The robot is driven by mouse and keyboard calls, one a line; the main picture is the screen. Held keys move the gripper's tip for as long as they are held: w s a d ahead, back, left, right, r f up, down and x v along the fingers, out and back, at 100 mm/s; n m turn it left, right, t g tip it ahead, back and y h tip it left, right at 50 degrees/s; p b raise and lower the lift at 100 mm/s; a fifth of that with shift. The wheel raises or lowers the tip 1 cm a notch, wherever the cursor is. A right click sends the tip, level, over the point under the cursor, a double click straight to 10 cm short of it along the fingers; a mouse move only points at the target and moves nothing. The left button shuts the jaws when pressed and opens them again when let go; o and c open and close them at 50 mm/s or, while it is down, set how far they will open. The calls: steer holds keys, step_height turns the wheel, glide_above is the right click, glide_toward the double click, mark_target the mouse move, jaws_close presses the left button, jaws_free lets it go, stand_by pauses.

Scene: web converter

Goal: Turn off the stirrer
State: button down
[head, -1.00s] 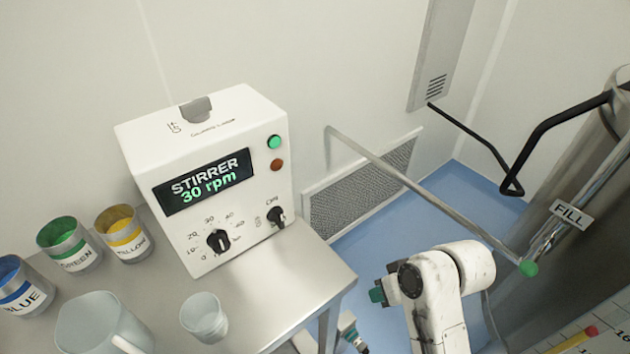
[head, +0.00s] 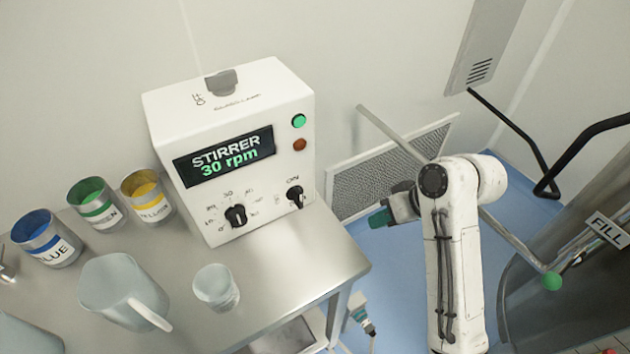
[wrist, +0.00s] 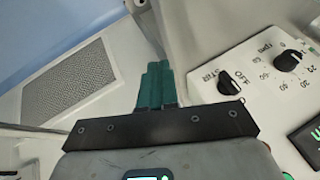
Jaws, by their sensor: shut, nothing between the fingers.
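The white stirrer box (head: 232,150) stands on the metal table, its display (head: 224,155) reading "STIRRER 30 rpm". On its front are a black speed knob (head: 236,215) and, to the right, a black on/off knob (head: 295,196). In the wrist view the on/off knob (wrist: 229,82) has an "OFF" label beside it, and the speed knob (wrist: 289,61) is at upper right. My gripper (head: 380,217) has green fingers, shut and empty, right of the box and apart from it. The fingers (wrist: 156,72) point past the box's edge in the wrist view, left of the on/off knob.
Blue (head: 46,240), green (head: 95,203) and yellow (head: 147,196) paint cans stand left of the box. A metal bar (head: 392,133) runs behind my arm.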

mark_target(298, 198)
steer(key=w+a+r+n+g, duration=0.1)
steer(key=w+a+r, duration=0.1)
steer(key=r, duration=0.3)
steer(key=w+a+r+n+y, duration=0.1)
steer(key=w+a+r+n, duration=0.1)
steer(key=w+r, duration=0.3)
steer(key=shift+a+r+g, duration=0.25)
steer(key=shift+r+g, duration=0.15)
steer(key=shift+r, duration=0.4)
steer(key=shift+p, duration=0.3)
steer(key=s+a+f+p, duration=0.1)
steer(key=a+f+p, duration=0.2)
steer(key=a+f, duration=0.5)
steer(key=shift+s+a, duration=0.35)
steer(key=shift+a, duration=0.3)
steer(key=shift+w+b, duration=0.1)
steer(key=shift+b, duration=0.2)
